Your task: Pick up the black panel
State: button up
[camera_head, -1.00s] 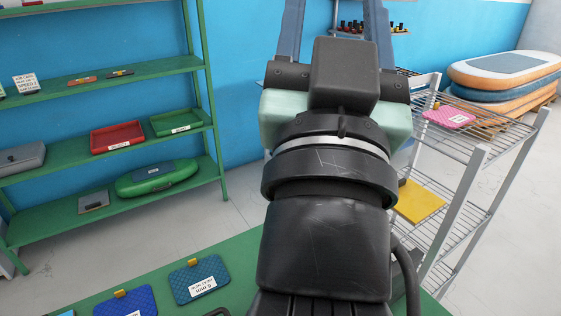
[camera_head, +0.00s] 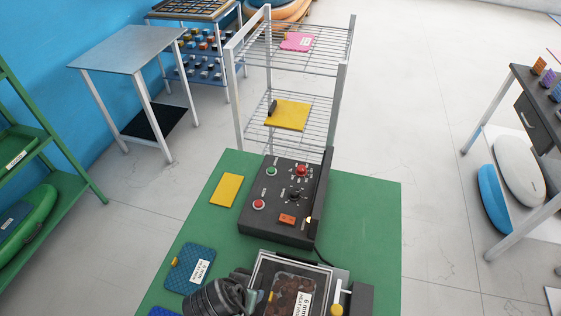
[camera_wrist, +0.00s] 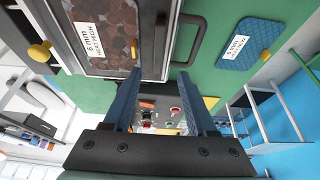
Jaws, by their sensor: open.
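In the head view, a dark part of my arm shows at the bottom edge, beside the framed machine. A black control box (camera_head: 285,200) with buttons stands on the green table (camera_head: 365,215); it also shows between my fingers in the wrist view (camera_wrist: 160,115).
A framed machine (camera_head: 262,262) holds a brown mottled panel (camera_head: 290,292). A blue panel (camera_head: 189,268) and a yellow panel (camera_head: 226,189) lie left on the green table. A wire rack (camera_head: 335,60) stands behind, bearing pink and yellow panels.

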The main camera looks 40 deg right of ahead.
jog(key=shift+x, duration=0.95)
jog(key=f, duration=0.1)
jog(key=d+f+p, duration=0.1)
jog(key=f, duration=0.1)
jog(key=shift+f, duration=0.3)
jog(key=shift+x, duration=0.8)
jog(key=shift+a+f, duration=0.15)
jog(key=shift+f, duration=0.05)
grip_shut()
jog(key=shift+r, duration=0.1)
